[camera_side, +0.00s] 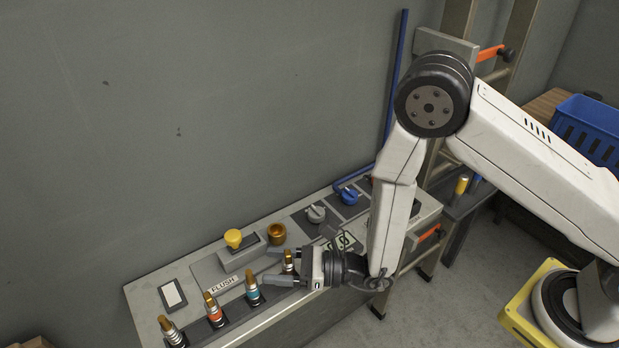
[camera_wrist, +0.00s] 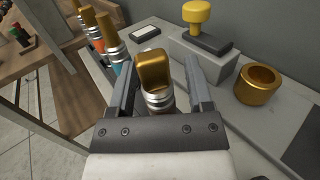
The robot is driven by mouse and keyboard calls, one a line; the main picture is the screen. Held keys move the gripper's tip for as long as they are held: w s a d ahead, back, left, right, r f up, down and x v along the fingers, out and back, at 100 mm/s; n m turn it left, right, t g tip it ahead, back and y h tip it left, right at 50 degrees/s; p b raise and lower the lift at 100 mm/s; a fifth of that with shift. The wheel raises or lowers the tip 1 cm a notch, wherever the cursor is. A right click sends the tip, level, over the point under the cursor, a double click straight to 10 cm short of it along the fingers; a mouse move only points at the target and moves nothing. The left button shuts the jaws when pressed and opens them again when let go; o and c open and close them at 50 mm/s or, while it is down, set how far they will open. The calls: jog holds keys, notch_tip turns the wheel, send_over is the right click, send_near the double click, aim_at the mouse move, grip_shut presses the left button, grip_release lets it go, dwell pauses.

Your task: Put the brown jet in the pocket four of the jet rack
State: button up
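A jet with a gold nozzle and silver rings (camera_wrist: 153,80) stands upright between the fingers of my gripper (camera_wrist: 160,88); its band colour is mostly hidden, with a little brown low down. In the side view this jet (camera_side: 289,260) is at the right end of the row on the dark jet rack (camera_side: 236,312). My gripper (camera_side: 284,268) is open around it, with a gap to the fingers. Its base and the pocket under it are hidden. To its left stand a teal-banded jet (camera_side: 253,290), an orange-banded jet (camera_side: 215,311) and a pale-banded jet (camera_side: 172,331).
Behind the rack are a grey block with a yellow knob (camera_side: 234,238) and a brass cup (camera_side: 277,234), close to my gripper. A FLUSH label (camera_side: 223,284) lies in front of the block. Grey (camera_side: 317,214) and blue (camera_side: 348,196) valve knobs stand farther right on the bench.

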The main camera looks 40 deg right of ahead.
jog(key=shift+f, duration=0.45)
jog(key=shift+r, duration=0.35)
jog(key=v, duration=1.2)
jog(key=shift+r, duration=0.3)
jog(key=s+a+r+n+g+y, duration=0.1)
jog(key=s+a+r+n+g, duration=0.25)
jog(key=s+n+g, duration=0.65)
jog(key=s+d+n+g+h, duration=0.1)
jog(key=d+n+g+h, duration=0.5)
jog(key=d, duration=0.1)
jog(key=w+d+r+n+t+h, duration=0.1)
jog(key=w+d+n+t+h, duration=0.2)
jog(key=d, duration=0.4)
jog(key=w+d+r+n+t+h, duration=0.2)
jog(key=w+d+n+t+h, duration=0.2)
jog(key=w+d+n+h, duration=0.2)
jog(key=shift+w+d+r+t+h, duration=0.15)
jog(key=shift+d+r+t+h, duration=0.2)
jog(key=shift+d, duration=0.8)
